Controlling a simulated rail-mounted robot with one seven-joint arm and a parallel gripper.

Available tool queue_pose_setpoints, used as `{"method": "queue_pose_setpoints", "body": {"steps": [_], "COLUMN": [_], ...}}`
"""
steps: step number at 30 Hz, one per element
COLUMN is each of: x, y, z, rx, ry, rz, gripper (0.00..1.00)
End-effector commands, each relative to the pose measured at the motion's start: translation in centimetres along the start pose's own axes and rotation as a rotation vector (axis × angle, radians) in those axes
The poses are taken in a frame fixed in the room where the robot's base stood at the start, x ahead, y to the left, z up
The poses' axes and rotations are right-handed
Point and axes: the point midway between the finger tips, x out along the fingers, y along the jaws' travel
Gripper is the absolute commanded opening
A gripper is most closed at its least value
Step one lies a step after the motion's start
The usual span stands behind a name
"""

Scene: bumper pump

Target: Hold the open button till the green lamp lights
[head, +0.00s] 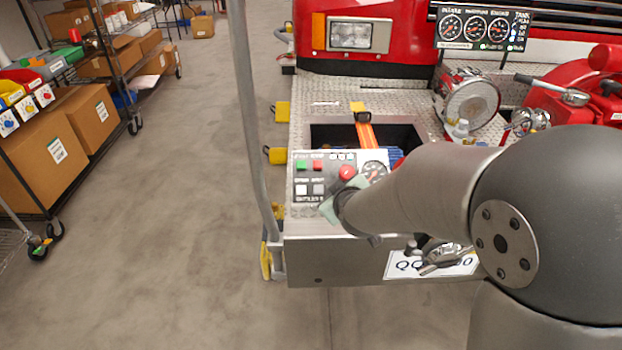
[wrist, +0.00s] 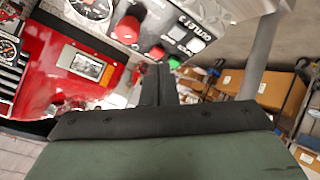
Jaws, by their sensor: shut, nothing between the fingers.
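The control panel (head: 328,197) on the bumper has a green button (head: 301,165) and a red button (head: 317,165) in its upper row. A row of small lamps (head: 343,156) shows no clear green light.
A red knob (head: 346,172) and a round gauge (head: 373,171) sit close to my gripper on the panel. A grey pole (head: 249,120) stands left of the bumper. A gauge board (head: 483,28) and red pump (head: 580,95) are at right.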

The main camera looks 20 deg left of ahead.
Motion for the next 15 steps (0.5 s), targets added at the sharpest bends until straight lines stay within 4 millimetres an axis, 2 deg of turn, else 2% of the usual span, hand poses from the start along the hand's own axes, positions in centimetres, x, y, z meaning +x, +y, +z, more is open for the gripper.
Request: {"method": "queue_pose_setpoints", "body": {"steps": [1, 3, 6, 10, 15], "x": [1.7, 3.1, 4.1, 4.4, 4.4], "y": [-1.6, -2.8, -3.9, -4.5, -4.5], "z": [-1.6, -3.8, -5.8, -7.1, -7.2], "rx": [-0.074, -0.160, -0.242, -0.289, -0.293], "ry": [0.064, 0.143, 0.219, 0.264, 0.269], "rz": [0.030, 0.085, 0.148, 0.189, 0.195], "gripper": [0.00, 0.00, 0.00, 0.00, 0.00]}}
